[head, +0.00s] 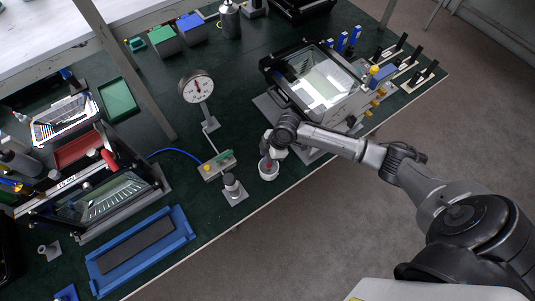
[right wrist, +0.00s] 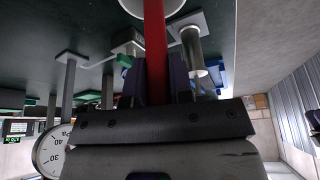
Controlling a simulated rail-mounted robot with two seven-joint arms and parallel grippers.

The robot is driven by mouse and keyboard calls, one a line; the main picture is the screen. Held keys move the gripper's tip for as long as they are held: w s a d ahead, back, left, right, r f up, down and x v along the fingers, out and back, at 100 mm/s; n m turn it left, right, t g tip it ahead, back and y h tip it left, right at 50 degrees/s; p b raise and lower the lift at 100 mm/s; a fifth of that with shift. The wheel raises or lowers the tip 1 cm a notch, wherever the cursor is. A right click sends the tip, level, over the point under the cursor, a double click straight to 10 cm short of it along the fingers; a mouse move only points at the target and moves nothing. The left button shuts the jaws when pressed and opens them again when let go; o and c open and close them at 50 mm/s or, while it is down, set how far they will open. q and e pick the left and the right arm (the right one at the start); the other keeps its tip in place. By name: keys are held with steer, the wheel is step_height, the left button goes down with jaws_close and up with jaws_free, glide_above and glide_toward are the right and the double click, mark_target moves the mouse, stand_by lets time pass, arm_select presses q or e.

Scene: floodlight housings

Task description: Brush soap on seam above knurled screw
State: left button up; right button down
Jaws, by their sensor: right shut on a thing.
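My right gripper (head: 271,152) is shut on a red-handled brush (right wrist: 155,50), whose handle stands between the two fingers in the right wrist view. The gripper is right above a small white cup (head: 268,174), and the brush's lower end is down at the cup; its bristles are hidden. The cup's pale rim also shows at the top of the right wrist view. A floodlight housing with a glass front (head: 326,84) lies in a fixture to the upper right, apart from the gripper. Its seam and a knurled screw are too small to tell. My left gripper is not in view.
A round pressure gauge (head: 196,87) on a stand and a small valve block (head: 217,166) with a blue hose are left of the cup. A second framed housing (head: 112,197) and a blue tray (head: 141,250) are further left. The bench's front edge is close to the cup.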

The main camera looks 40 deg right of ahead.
steer(key=shift+f, duration=0.45)
stand_by(0.5)
stand_by(0.6)
steer(key=shift+f, duration=0.15)
stand_by(0.8)
steer(key=shift+r+p, duration=0.45)
steer(key=shift+p, duration=0.05)
step_height(320, 180, up, 6)
steer(key=p, duration=0.6)
steer(key=shift+r, duration=0.2)
stand_by(0.6)
